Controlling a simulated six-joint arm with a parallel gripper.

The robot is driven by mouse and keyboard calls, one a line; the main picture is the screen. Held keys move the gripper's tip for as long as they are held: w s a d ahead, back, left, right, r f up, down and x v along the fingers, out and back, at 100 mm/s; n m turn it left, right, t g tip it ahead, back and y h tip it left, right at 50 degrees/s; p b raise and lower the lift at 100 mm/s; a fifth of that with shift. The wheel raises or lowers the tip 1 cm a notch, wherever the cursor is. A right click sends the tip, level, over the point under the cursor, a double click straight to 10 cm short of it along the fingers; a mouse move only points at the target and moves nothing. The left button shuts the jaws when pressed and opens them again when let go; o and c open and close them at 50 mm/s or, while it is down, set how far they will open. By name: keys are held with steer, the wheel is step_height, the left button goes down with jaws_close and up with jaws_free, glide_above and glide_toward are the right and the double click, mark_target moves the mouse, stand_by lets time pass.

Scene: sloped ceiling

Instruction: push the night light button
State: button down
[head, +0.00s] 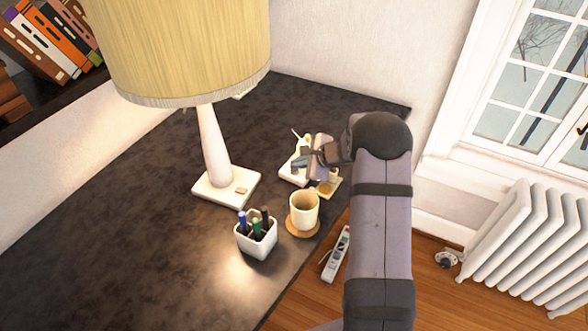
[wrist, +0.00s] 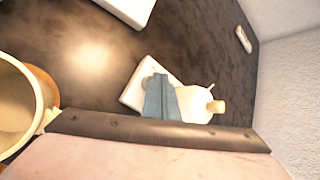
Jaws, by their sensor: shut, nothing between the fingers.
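A small white device, which looks like the night light (head: 289,178), sits on the dark desk near its far right edge. In the wrist view its flat white base (wrist: 134,93) and a rounded white body (wrist: 196,104) with a small knob and thin stick show. My gripper (head: 299,163) is shut and empty, over this device. In the wrist view the blue-grey fingertips (wrist: 164,98) overlap the base beside the rounded body. I cannot tell whether they touch it. The button is not clearly visible; the fingers may hide it.
A table lamp (head: 213,145) with a brown switch on its base stands left. A cup (head: 303,208) on a round coaster and a pen holder (head: 257,238) stand nearer. A small yellowish plate (head: 329,187) lies below my gripper. The left of the desk (head: 120,240) is clear.

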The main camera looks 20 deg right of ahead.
mark_target(298, 172)
steer(key=shift+f+b, duration=0.5)
steer(key=shift+b, duration=0.2)
steer(key=shift+r, duration=0.45)
stand_by(0.4)
steer(key=shift+r+p, duration=2.2)
steer(key=shift+r, duration=0.85)
